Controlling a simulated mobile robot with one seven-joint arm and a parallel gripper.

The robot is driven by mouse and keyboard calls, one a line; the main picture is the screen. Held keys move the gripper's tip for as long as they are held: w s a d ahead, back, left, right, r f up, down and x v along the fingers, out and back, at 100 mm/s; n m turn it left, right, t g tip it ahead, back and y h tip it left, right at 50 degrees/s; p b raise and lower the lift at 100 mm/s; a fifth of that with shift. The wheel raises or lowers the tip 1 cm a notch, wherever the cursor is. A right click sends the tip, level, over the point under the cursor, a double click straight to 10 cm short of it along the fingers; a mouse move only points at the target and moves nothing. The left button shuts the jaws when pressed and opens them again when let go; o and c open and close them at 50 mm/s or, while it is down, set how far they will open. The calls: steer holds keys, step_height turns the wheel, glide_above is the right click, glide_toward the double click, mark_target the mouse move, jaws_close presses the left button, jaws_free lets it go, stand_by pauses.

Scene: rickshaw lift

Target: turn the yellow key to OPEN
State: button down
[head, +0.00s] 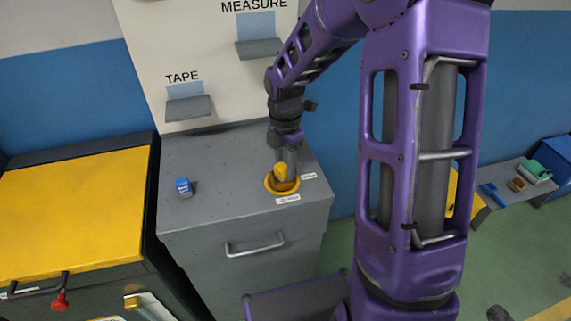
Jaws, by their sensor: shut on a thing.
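The yellow key (281,172) stands in a round yellow ring (271,186) on top of the grey cabinet. My gripper (284,165) comes down from above and is shut on the key. The fingers hide part of the key. Two small white labels lie by the ring, one in front (288,199) and one to the right (308,177). Their print is too small to read, so I cannot tell which one says OPEN or which way the key points.
A small blue item (184,187) lies on the left of the grey cabinet top (225,205). A board with shelves labelled TAPE (188,107) and MEASURE (258,48) stands behind. A yellow-topped cabinet (70,210) is at the left. A low bench (505,185) with small items stands at the right.

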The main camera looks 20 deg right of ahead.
steer(key=shift+c, duration=1.8)
jaws_free()
